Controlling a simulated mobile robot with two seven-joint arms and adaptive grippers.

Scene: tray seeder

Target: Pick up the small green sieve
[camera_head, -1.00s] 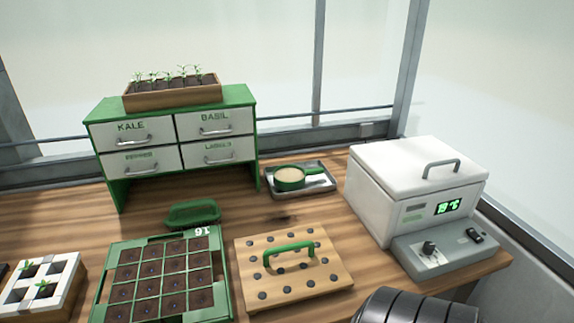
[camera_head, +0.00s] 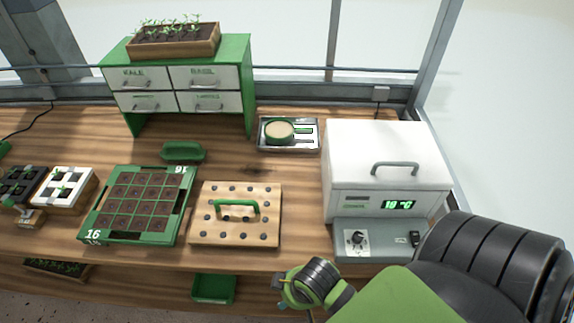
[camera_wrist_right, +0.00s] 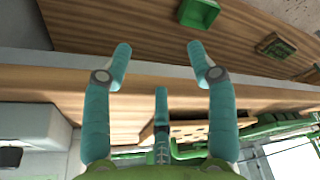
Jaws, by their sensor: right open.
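The small green sieve (camera_head: 280,132) has a round green rim, a pale mesh or filling, and a short green handle pointing right. It rests on a grey metal tray (camera_head: 290,147) at the back of the bench, between the drawer cabinet and the white box. My right gripper (camera_wrist_right: 160,62) is open and empty in the right wrist view, its teal fingers spread apart near the bench's front edge. In the head view my right arm comes in at the lower right, well short of the sieve. My left gripper is not in view.
The white heated box (camera_head: 375,160) stands right of the sieve. The green cabinet (camera_head: 192,50) stands left. A wooden dibber board (camera_head: 237,235), a seed tray (camera_head: 98,235) and a green brush-like block (camera_head: 183,151) lie in front. Bare wood separates the board and sieve tray.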

